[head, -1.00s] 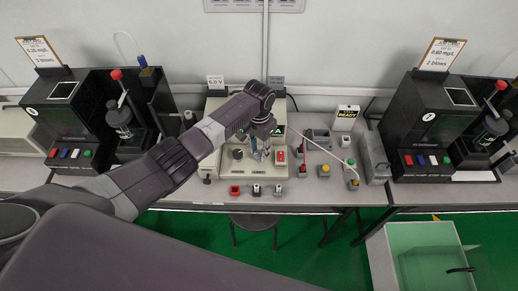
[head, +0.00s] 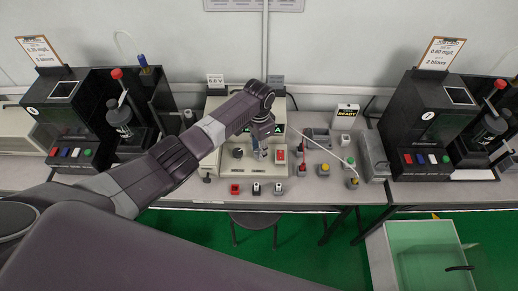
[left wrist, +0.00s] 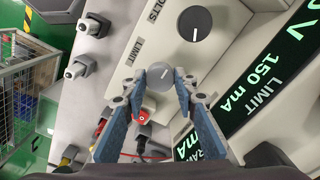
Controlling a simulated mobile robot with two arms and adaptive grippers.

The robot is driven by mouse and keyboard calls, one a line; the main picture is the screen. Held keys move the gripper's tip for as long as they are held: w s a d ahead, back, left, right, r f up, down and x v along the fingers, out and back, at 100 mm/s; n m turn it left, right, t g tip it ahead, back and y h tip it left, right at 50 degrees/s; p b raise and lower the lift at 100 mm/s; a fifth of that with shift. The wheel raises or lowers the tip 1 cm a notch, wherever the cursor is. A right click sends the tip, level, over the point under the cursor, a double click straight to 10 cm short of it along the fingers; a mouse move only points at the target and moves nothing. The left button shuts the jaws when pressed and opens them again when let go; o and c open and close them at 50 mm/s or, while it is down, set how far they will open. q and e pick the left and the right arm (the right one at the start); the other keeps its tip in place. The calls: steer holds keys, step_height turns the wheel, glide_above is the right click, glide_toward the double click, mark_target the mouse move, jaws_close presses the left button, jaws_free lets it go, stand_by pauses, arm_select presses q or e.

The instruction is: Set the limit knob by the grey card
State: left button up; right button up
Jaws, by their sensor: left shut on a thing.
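My left gripper (head: 261,154) is at the front panel of the beige power supply (head: 212,167). In the left wrist view its two blue-grey fingers (left wrist: 160,82) are shut on the sides of the small grey limit knob (left wrist: 159,74), beside the LIMIT label (left wrist: 138,50). The knob's pointer mark is hard to make out. The lit display (left wrist: 262,92) reads LIMIT 150 mA. The grey card (head: 276,80) stands at the back of the supply; its text is too small to read. My right gripper is not in view.
The larger volts knob (left wrist: 194,24) is close to the limit knob. A white card (head: 215,80) reads 5.0 V. Red, black and white terminals (head: 256,188) stand in front. Black testers stand left (head: 70,115) and right (head: 425,125). A READY sign (head: 346,113) is on the right.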

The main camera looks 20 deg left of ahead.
arm_select(q)
steer(key=o, duration=1.1)
steer(key=shift+o, duration=0.2)
step_height(320, 180, up, 12)
steer(key=shift+s, duration=0.1)
